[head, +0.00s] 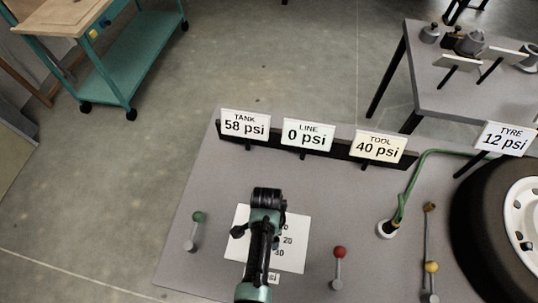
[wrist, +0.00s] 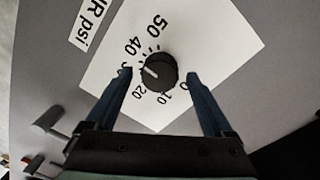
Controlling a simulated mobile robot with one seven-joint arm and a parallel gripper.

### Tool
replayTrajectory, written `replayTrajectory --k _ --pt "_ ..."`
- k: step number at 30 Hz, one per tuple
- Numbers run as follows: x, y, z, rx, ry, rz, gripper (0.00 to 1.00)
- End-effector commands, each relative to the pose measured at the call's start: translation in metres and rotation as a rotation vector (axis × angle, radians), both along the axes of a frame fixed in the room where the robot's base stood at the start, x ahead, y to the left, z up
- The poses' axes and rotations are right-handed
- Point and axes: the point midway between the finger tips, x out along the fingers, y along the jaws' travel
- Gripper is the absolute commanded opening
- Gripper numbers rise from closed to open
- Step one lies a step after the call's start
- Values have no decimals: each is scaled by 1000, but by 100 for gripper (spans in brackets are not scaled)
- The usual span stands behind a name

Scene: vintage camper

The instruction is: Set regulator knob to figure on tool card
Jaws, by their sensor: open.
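The black regulator knob (wrist: 158,72) sits on a white dial card (wrist: 215,50) marked 0 to 50. Its white pointer line faces left, around the partly hidden 30 mark; the exact reading is unclear. My gripper (wrist: 159,76) is open, with one finger on each side of the knob and visible gaps. In the head view my arm hides the knob and part of the dial card (head: 296,258). The TOOL card (head: 378,147) reads 40 psi.
The TANK card (head: 245,123) reads 58 psi, the LINE card (head: 307,134) 0 psi and the TYRE card (head: 505,138) 12 psi. Green (head: 198,217), red (head: 340,252) and yellow (head: 431,267) levers stand around. A tyre (head: 480,225) lies at right.

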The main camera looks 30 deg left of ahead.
Motion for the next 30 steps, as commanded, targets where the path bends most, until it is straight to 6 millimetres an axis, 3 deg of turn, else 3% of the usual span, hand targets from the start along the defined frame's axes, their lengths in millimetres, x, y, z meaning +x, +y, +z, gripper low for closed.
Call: replayTrajectory --k 8,24,30 --pt "1 1 12 1 -2 0 87" --pt "4 4 108 1 -3 0 87" --pt "4 5 127 0 -1 0 87"
